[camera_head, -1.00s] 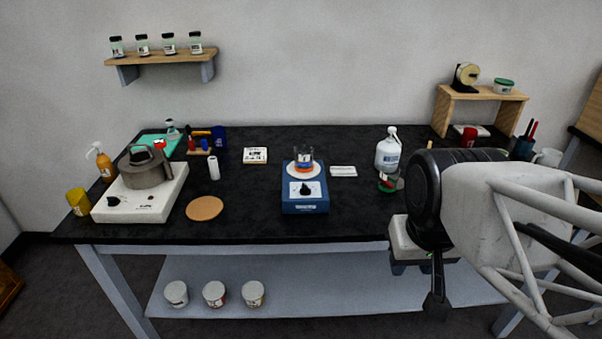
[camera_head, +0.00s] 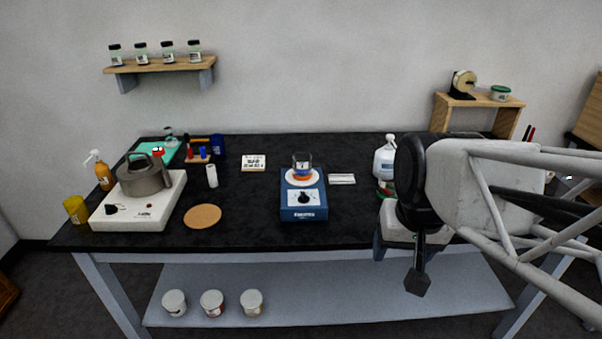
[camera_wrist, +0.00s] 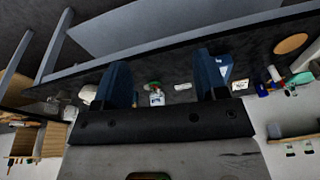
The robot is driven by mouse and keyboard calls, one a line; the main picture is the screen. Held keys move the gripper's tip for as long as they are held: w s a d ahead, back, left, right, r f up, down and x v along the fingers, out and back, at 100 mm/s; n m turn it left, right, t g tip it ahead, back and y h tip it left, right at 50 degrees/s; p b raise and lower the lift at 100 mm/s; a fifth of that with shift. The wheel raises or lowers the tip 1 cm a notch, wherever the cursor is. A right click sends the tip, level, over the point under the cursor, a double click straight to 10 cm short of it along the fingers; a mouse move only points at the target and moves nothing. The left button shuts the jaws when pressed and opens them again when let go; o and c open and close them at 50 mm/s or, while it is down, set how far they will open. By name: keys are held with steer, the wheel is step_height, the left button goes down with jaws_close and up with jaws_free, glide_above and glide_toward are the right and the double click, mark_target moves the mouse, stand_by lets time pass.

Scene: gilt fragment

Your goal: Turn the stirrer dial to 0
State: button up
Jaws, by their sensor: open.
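The blue stirrer (camera_head: 304,213) stands near the front middle of the black bench. Its black dial (camera_head: 303,198) sits on a white panel on the front part of its top; I cannot read its setting. A beaker (camera_head: 302,162) with orange and blue contents is on the stirrer's round white plate. My gripper (camera_head: 399,268) is open and empty, in front of the bench edge, right of the stirrer and apart from it. In the wrist view my two dark blue fingers (camera_wrist: 164,82) are spread wide. The blue stirrer (camera_wrist: 226,66) shows there partly behind one finger; its dial is not clear.
A white bottle (camera_head: 384,158) stands right of the stirrer, partly behind my arm. A white hotplate (camera_head: 140,212) with a grey kettle and a cork mat (camera_head: 203,216) are to the left. Bench space directly around the stirrer is mostly clear.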

steer(key=w+a+m+g+y, duration=0.1)
steer(key=w+a+m, duration=0.15)
steer(key=w, duration=0.85)
steer(key=m+g+y, duration=0.3)
steer(key=m, duration=0.8)
glide_toward(304, 193)
steer(key=s, duration=0.1)
steer(key=shift+w+a+f, duration=0.2)
steer(key=shift+f, duration=0.35)
steer(key=shift+f, duration=0.1)
steer(key=shift+x, duration=3.85)
steer(key=shift+w, duration=0.15)
steer(key=c, duration=0.9)
